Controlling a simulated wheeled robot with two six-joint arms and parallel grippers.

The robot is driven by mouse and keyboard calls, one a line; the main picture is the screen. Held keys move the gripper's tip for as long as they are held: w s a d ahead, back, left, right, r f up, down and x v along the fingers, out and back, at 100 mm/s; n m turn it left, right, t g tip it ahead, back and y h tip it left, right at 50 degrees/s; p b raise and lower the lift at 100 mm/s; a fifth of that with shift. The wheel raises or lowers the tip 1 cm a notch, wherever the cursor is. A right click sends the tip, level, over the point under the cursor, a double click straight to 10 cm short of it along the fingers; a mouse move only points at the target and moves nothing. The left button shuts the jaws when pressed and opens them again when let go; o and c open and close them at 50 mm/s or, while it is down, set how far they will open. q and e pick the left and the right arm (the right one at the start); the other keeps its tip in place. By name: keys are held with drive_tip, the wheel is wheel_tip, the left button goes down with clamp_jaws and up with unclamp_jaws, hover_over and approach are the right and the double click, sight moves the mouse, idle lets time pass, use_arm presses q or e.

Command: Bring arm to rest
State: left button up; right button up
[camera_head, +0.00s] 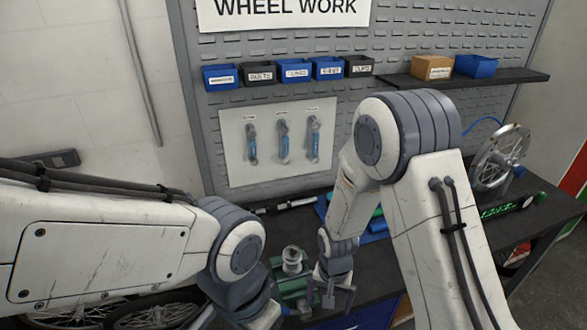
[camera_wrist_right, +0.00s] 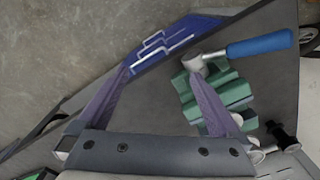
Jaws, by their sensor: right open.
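My right gripper (camera_head: 338,296) hangs over the front part of the dark workbench, just right of a green vise (camera_head: 293,286). In the right wrist view its two fingers (camera_wrist_right: 160,76) stand wide apart with nothing between them. The green vise (camera_wrist_right: 222,92) shows there just beyond and beside the right finger, partly hidden by it. My left arm comes in from the left and its wrist reaches the bottom edge; its gripper fingers are out of view.
A blue-handled tool (camera_wrist_right: 258,45) sits by the vise. Behind stands a grey pegboard (camera_head: 350,132) with labelled bins (camera_head: 292,72) and a white panel of blue-handled tools (camera_head: 278,144). A wheel (camera_head: 500,158) and a green bar (camera_head: 512,206) are at the bench's right. Wheels lie at lower left.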

drive_tip(key=w+d+f+n+b, duration=0.1)
drive_tip(key=d+f+n+b, duration=0.2)
drive_tip(key=d, duration=0.5)
wheel_tip(320, 180, down, 2)
drive_tip(key=shift+d+f+b, duration=0.1)
drive_tip(key=shift+d+b, duration=0.2)
drive_tip(key=shift+b, duration=0.5)
